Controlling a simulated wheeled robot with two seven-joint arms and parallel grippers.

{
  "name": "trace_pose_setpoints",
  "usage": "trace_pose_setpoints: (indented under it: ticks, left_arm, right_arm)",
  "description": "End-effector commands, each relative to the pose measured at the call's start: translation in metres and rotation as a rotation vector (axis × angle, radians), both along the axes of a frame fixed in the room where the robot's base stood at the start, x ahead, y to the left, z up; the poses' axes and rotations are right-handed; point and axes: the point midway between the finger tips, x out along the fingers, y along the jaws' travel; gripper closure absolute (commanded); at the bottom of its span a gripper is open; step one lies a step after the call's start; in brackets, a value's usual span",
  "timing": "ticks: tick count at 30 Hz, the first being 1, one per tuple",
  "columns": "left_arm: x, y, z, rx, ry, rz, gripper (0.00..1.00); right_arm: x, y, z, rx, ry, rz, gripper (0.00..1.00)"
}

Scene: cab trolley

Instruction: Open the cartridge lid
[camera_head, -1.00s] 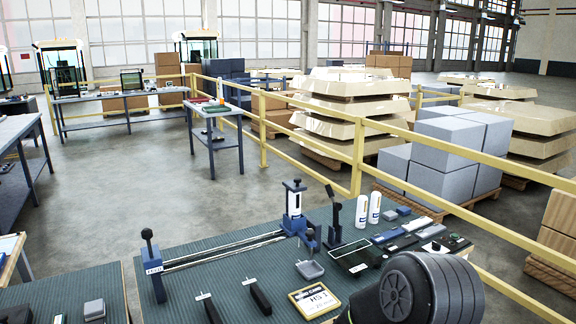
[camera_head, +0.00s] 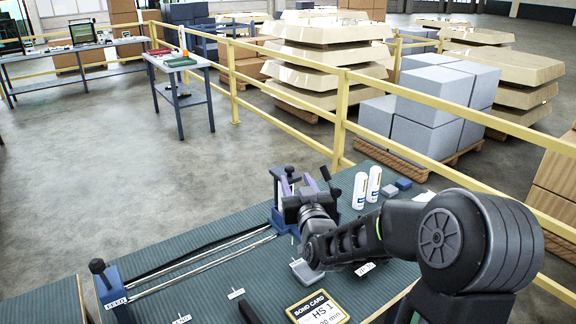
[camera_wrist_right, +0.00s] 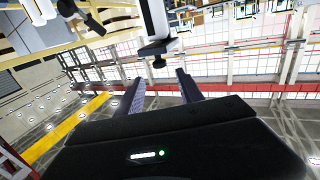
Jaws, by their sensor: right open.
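A blue tower fixture (camera_head: 277,214) with a white upright stands at the far end of the twin rails on the bench. It is partly hidden behind my right gripper (camera_head: 287,187). In the right wrist view, a white post (camera_wrist_right: 154,18) ends in a dark-and-white cap (camera_wrist_right: 158,46) with a small round knob (camera_wrist_right: 158,62). My right gripper (camera_wrist_right: 159,77) is open, its two purple fingers spread either side of the line of the knob. The fingers look empty, and I cannot tell whether they touch anything. I cannot make out which part is the lid. My left gripper is not in view.
The green-grey bench (camera_head: 215,262) carries a bond card (camera_head: 317,308), two white bottles (camera_head: 367,188) and a small grey tray (camera_head: 305,271). A black lever (camera_head: 329,181) rises just right of the tower. A yellow railing (camera_head: 340,120) runs behind the bench.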

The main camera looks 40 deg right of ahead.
Motion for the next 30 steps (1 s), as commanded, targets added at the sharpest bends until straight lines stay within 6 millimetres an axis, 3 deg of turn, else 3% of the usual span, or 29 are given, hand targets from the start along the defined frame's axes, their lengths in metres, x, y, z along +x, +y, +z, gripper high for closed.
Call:
trace_pose_setpoints:
  ticks: [8,22,30]
  left_arm:
    - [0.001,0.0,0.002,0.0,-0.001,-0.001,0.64]
    - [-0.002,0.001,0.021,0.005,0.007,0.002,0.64]
    - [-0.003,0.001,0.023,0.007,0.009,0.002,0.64]
  right_arm:
    - [0.005,-0.002,0.0,0.001,0.002,0.001,0.56]
    - [0.062,-0.027,0.001,-0.001,0.004,0.002,0.56]
    - [0.072,-0.031,-0.001,0.002,0.002,0.001,0.56]
